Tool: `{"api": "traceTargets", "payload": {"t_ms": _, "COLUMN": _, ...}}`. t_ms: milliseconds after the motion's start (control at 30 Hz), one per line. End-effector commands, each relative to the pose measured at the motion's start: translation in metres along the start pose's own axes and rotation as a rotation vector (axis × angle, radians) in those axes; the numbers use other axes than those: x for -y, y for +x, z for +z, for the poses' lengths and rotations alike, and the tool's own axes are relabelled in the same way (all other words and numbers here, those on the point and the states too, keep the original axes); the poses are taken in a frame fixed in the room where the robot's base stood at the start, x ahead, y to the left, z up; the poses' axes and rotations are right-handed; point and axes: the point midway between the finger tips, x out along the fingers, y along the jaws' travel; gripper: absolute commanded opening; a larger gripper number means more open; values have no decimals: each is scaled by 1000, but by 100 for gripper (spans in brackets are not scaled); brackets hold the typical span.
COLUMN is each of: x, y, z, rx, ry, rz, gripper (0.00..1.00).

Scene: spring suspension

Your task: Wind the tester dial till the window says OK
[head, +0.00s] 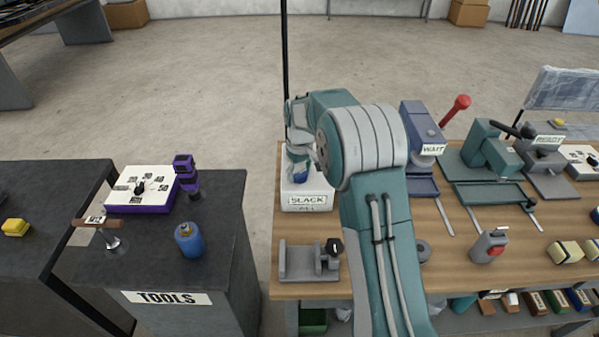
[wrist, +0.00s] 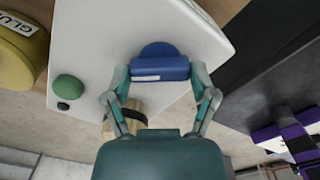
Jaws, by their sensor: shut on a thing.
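The tester is a white box (head: 319,190) at the left end of the wooden bench in the head view. Its front window (head: 308,199) reads SLACK. The tester's white top (wrist: 90,35) fills much of the wrist view. On it is the blue dial (wrist: 158,49), a round disc with a raised bar (wrist: 160,68) across it. My gripper (wrist: 161,76) is shut on this bar, one finger at each end. In the head view my gripper (head: 299,170) is over the tester, and my arm hides part of the box; only a little of the blue dial shows.
A green button (wrist: 68,88) sits on the tester top. A yellow object labelled GLUE (wrist: 18,50) is beside it. A grey fixture (head: 300,262) stands in front of the tester. The WAIT machine (head: 424,130) stands right of my arm. A gap separates the bench from the TOOLS table (head: 225,240).

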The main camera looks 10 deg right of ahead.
Motion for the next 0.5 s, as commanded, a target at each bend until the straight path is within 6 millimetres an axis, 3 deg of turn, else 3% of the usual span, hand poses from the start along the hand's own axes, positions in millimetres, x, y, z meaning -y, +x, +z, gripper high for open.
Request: {"api": "traceTargets", "payload": {"t_ms": 500, "x": 0, "y": 2, "z": 0, "rx": 1, "ry": 472, "rz": -1, "gripper": 27}}
